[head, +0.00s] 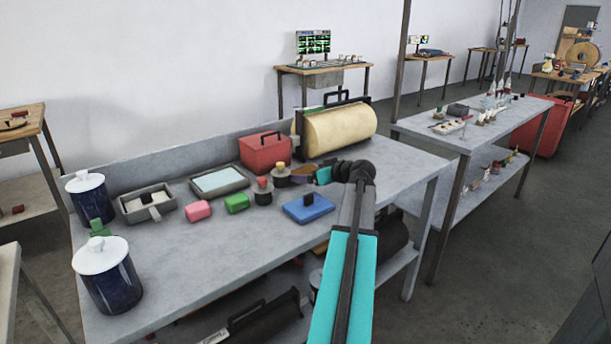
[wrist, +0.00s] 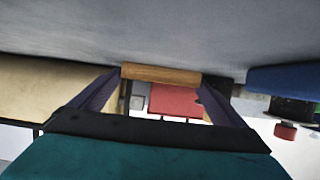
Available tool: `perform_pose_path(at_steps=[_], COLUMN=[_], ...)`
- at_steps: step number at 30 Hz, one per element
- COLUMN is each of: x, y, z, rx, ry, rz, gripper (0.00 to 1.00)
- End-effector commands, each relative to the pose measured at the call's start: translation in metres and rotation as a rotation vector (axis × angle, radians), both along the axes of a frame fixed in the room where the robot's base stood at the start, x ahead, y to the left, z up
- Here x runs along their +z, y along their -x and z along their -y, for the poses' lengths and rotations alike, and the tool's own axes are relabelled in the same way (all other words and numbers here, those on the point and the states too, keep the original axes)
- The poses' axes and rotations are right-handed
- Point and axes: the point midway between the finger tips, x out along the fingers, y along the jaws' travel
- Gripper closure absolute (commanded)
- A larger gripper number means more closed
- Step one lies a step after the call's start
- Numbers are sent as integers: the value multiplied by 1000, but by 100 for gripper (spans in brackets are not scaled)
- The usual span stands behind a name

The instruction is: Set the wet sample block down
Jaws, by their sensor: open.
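My gripper (head: 305,174) is low over the grey bench, right of the small pot with a yellow knob. In the wrist view my gripper (wrist: 160,82) has its two dark fingers spread. A wood-coloured block (wrist: 161,73), likely the sample block, lies across the space between the fingertips, by the grey bench surface (wrist: 200,30). I cannot tell whether its surface is wet or whether it touches a finger. In the head view the block is mostly hidden at the fingers.
A cream roller (head: 340,128) and red box (head: 265,153) stand behind. A blue block (head: 308,208), green block (head: 236,203) and pink block (head: 198,210) lie in front. A pale-filled tray (head: 219,182) sits left. The front right bench top is clear.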

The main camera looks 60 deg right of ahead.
Motion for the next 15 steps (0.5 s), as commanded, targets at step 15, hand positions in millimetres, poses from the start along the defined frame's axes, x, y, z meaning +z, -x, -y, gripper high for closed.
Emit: perform_pose_path(at_steps=[15], x=[0], y=[0], z=[-1], rx=[1], ry=[0], rz=[0], gripper=[13])
